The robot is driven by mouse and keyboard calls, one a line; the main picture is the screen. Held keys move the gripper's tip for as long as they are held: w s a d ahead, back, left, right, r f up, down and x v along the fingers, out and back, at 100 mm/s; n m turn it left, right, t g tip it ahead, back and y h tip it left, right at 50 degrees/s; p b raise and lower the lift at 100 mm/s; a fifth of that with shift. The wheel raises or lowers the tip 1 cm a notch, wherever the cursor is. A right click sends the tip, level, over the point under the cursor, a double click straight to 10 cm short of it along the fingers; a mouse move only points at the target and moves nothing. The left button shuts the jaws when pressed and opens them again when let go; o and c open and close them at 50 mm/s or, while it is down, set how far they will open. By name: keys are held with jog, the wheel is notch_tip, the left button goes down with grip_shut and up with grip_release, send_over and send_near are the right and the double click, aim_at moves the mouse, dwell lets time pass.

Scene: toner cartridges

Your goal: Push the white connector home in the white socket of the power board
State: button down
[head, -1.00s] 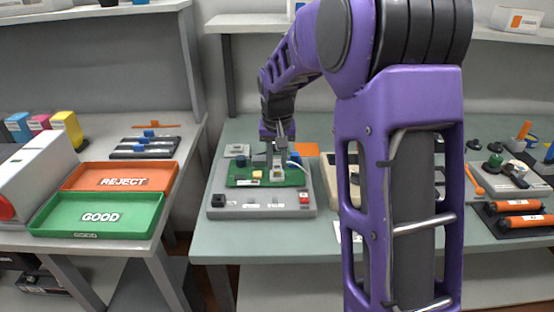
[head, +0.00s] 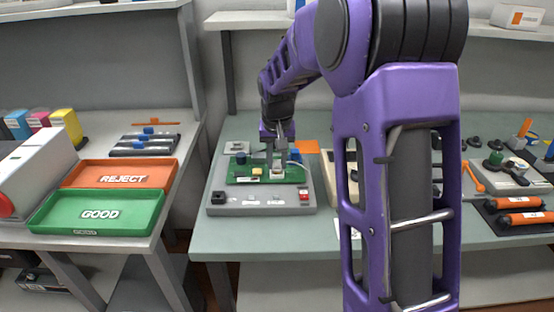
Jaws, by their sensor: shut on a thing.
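The green power board (head: 240,180) lies on a grey test fixture (head: 230,209) on the bench. My gripper (head: 276,165) points down over the right-middle part of the board. Its jaws are shut on the small white connector (head: 277,173), which is at the board with a white cable (head: 297,164) on its right. The white socket is hidden or cannot be told apart from the connector at this size. I cannot tell how deep the connector sits.
Blue parts and a yellow part (head: 257,171) stand on the board near the jaws. The fixture's front has a black block and a red switch (head: 303,190). Reject (head: 75,178) and good (head: 48,226) trays are at left.

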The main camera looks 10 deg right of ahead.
jog(key=shift+f, duration=0.25)
jog(key=c, duration=0.6)
grip_release()
jog(key=shift+r, duration=0.1)
